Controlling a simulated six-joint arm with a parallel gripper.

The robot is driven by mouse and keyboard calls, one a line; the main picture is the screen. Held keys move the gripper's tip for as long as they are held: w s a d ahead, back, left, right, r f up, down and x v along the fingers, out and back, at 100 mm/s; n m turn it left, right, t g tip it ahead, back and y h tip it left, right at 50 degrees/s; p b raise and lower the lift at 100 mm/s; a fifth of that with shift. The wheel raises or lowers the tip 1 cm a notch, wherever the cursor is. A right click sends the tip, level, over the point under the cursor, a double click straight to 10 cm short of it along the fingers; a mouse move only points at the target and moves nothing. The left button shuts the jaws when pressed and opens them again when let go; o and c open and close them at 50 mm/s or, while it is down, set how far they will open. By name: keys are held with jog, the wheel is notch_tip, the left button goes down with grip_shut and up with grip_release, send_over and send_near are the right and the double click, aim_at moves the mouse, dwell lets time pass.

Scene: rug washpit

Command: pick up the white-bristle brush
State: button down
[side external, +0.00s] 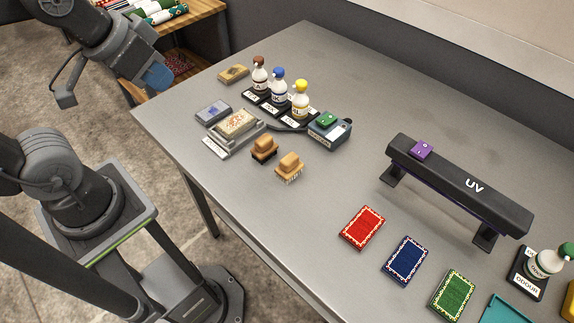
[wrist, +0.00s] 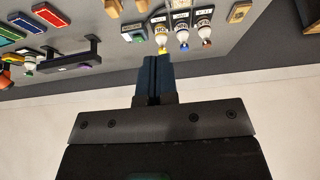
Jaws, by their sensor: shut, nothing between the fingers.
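The white-bristle brush (side external: 289,165) has a tan wooden body and pale bristles. It stands on the grey table near its front edge. A similar brush with dark bristles (side external: 263,149) stands just left of it, a small gap apart. Two tan blocks at the top edge of the wrist view look like these brushes, the left one being the white-bristle brush (wrist: 112,8); their bristles are hard to see there. My gripper (side external: 158,77) is high at the upper left, far from both brushes. Its blue fingers (wrist: 153,76) are shut and empty.
Bottles (side external: 279,88) in a black rack, a scale-like box (side external: 330,130) and a grey tray (side external: 238,130) stand behind and left of the brushes. A UV lamp bridge (side external: 460,184) and red, blue and green rugs (side external: 362,228) lie right. Bare table surrounds the brushes' right side.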

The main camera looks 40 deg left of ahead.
jog(key=c, duration=1.8)
grip_release()
jog(key=o, duration=1.6)
jog(key=shift+o, duration=0.2)
jog(key=m+g, duration=0.6)
jog(key=m, duration=1.2)
send_over(289, 158)
notch_tip(289, 158, down, 11)
notch_tip(289, 158, down, 14)
